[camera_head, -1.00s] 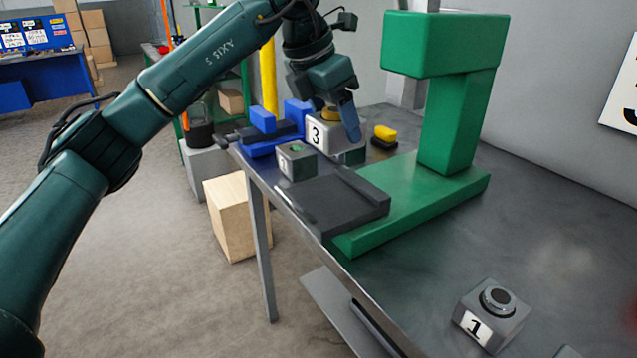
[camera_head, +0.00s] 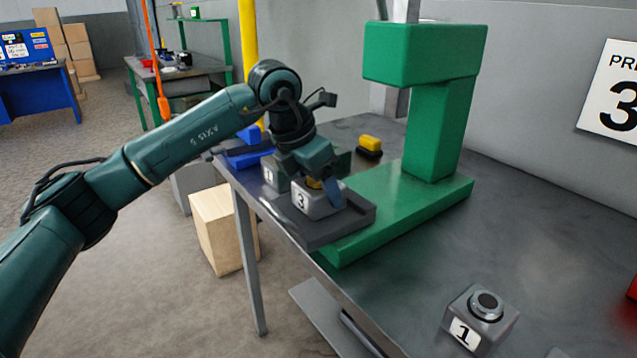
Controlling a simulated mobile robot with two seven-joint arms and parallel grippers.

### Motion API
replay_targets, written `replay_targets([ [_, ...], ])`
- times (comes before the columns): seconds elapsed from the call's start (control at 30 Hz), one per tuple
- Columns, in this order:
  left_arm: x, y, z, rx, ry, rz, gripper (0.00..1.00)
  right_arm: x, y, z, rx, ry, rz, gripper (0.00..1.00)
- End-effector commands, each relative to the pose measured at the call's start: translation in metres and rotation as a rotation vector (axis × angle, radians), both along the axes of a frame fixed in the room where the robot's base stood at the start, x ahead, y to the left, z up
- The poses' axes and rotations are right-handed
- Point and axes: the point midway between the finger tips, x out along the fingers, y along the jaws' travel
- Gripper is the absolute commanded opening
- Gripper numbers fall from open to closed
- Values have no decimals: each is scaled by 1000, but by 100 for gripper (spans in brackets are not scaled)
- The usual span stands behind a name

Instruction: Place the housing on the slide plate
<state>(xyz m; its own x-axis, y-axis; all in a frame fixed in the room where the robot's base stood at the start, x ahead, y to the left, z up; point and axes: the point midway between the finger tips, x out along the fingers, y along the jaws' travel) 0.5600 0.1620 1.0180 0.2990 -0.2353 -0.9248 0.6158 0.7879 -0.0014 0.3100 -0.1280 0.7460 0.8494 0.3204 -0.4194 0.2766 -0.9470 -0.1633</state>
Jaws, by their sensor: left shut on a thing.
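My left gripper (camera_head: 322,187) is shut on the housing (camera_head: 309,204), a grey block with a white label reading 3 and some yellow at its top. The gripper partly hides the housing's top. The housing is over the dark grey slide plate (camera_head: 342,228), near its middle. I cannot tell whether its underside touches the plate or hangs just above it. The slide plate lies in front of the green press (camera_head: 437,130). My right gripper is not in view.
A grey block with a small label (camera_head: 271,176) is close behind the housing. A blue fixture (camera_head: 248,158) and a yellow-topped button (camera_head: 370,145) stand farther back. A grey button box labelled 1 (camera_head: 480,317) is at the front right. The table (camera_head: 520,230) between is clear.

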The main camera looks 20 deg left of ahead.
Motion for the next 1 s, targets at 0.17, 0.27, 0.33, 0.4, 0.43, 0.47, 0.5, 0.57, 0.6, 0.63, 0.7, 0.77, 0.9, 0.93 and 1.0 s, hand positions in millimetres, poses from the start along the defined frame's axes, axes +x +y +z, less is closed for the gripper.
replay_targets([
  [0.17,1,0,3,-3,-7,1,20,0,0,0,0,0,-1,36],
  [0.27,1,0,1,-3,-7,1,20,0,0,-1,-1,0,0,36],
  [0.33,1,0,-1,-4,-6,0,20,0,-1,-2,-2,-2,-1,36],
  [0.4,0,0,-2,-1,-2,0,69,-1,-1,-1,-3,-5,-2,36],
  [0.43,0,0,-2,-1,-2,0,72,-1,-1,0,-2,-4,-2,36],
  [0.47,0,0,-2,-1,-2,1,74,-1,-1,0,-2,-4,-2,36],
  [0.5,0,0,-2,-1,-2,1,78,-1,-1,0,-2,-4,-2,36],
  [0.57,0,0,-2,-1,-2,1,82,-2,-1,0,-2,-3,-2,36],
  [0.6,0,0,-2,-1,-2,1,86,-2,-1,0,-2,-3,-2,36],
  [0.63,0,0,-2,-1,-2,1,87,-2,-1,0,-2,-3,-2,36],
  [0.7,0,0,-2,-1,-2,1,87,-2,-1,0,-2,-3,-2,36],
  [0.77,0,0,-2,-1,-2,1,87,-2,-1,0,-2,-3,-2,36],
  [0.9,0,0,1,-1,-3,1,87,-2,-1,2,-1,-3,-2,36],
  [0.93,0,0,4,-1,-3,1,87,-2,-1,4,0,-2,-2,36],
  [1.0,-1,2,9,-2,-5,2,87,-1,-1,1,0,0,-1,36],
])
